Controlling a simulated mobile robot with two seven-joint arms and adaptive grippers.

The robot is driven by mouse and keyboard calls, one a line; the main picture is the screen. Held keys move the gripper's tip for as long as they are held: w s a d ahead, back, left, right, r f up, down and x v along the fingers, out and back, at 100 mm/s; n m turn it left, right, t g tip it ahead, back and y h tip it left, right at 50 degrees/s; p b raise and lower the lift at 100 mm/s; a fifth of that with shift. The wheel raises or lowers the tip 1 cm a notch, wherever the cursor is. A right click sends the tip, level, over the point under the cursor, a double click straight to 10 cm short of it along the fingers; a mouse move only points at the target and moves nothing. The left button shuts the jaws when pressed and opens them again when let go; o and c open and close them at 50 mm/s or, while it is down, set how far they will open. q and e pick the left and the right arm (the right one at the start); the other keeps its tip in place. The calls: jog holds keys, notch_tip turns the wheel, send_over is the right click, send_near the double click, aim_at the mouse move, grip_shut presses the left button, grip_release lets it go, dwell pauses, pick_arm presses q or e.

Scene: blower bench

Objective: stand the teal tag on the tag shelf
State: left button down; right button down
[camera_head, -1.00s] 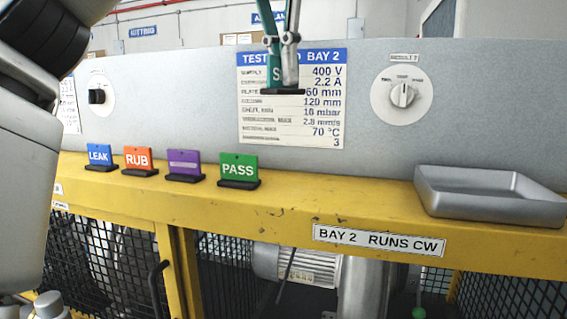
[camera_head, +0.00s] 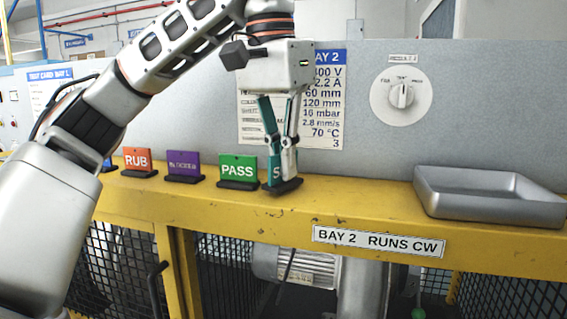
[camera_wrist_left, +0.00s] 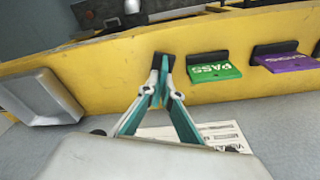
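The teal tag (camera_head: 275,173) has a black foot and part of a white letter "S" showing. It stands roughly upright at the yellow tag shelf (camera_head: 350,207), just right of the green PASS tag (camera_head: 237,167). My left gripper (camera_head: 285,165) comes down from above and is shut on it, covering much of its face. The foot is at shelf level, slightly turned; I cannot tell whether it touches. In the left wrist view the fingers (camera_wrist_left: 161,92) meet around the tag, with its dark foot (camera_wrist_left: 164,58) against the yellow shelf. My right gripper is not in view.
Left of PASS stand a purple tag (camera_head: 184,164), an orange RUB tag (camera_head: 137,160) and a partly hidden blue tag (camera_head: 108,164). A grey metal tray (camera_head: 488,207) sits at the shelf's right. The shelf between teal tag and tray is clear. A grey panel rises behind.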

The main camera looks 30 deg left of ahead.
aim_at(276, 155)
pick_arm(q)
jog(key=shift+f, duration=0.3)
jog(key=c, duration=2.3)
grip_release()
jog(key=shift+f, duration=0.1)
jog(key=r, duration=0.4)
jog(key=s+r, duration=0.1)
jog(key=r, duration=0.7)
jog(key=shift+s+a, duration=0.1)
jog(key=shift+s, duration=0.3)
jog(key=shift+s, duration=0.1)
